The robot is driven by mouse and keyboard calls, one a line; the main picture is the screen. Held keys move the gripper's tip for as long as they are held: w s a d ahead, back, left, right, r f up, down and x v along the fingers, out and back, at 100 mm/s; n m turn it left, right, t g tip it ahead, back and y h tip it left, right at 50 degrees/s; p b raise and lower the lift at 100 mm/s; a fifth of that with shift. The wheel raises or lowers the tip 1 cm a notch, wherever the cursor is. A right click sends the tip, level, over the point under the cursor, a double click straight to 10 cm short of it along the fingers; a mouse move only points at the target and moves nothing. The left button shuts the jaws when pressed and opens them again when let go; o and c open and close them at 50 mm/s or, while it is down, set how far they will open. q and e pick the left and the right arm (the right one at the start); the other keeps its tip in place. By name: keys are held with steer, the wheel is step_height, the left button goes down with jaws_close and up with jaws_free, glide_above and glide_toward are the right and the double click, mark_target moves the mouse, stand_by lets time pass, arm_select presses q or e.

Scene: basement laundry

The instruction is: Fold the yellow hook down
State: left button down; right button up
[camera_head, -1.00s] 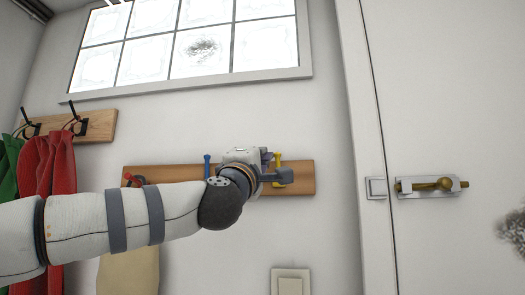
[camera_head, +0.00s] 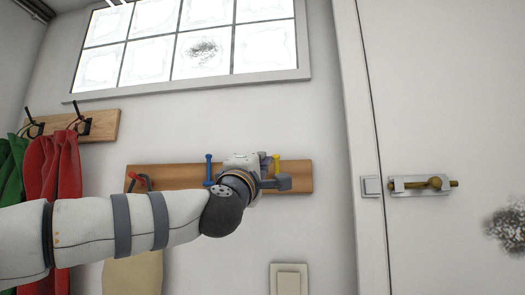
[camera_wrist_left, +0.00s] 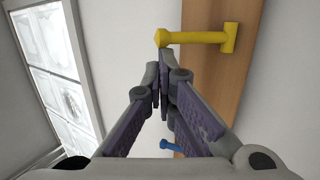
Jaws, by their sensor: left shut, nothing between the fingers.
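The yellow hook (camera_head: 276,161) is on the right part of the wooden rack (camera_head: 302,176), its round end pointing up. It also shows in the left wrist view (camera_wrist_left: 200,38), with its base on the board and its round end near my fingertips. My left gripper (camera_head: 284,183) is in front of the rack at the yellow hook, partly covering its lower part. In the left wrist view my left gripper (camera_wrist_left: 162,62) is shut and empty, its tips close beside the round end; I cannot tell whether they touch. My right gripper is not in view.
A blue hook (camera_head: 208,170) stands up left of my gripper. A red-tipped hook (camera_head: 136,178) is farther left, above a cream cloth (camera_head: 130,275). Red (camera_head: 55,170) and green garments hang at left. A white door with a brass bolt (camera_head: 435,183) is at right.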

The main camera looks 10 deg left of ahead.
arm_select(q)
steer(key=shift+s+f, duration=0.15)
steer(key=shift+f, duration=0.25)
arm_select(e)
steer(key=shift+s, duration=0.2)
arm_select(q)
steer(key=shift+s+f, duration=0.25)
steer(key=shift+f, duration=0.25)
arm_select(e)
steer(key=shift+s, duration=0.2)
arm_select(q)
steer(key=shift+f, duration=0.1)
stand_by(0.8)
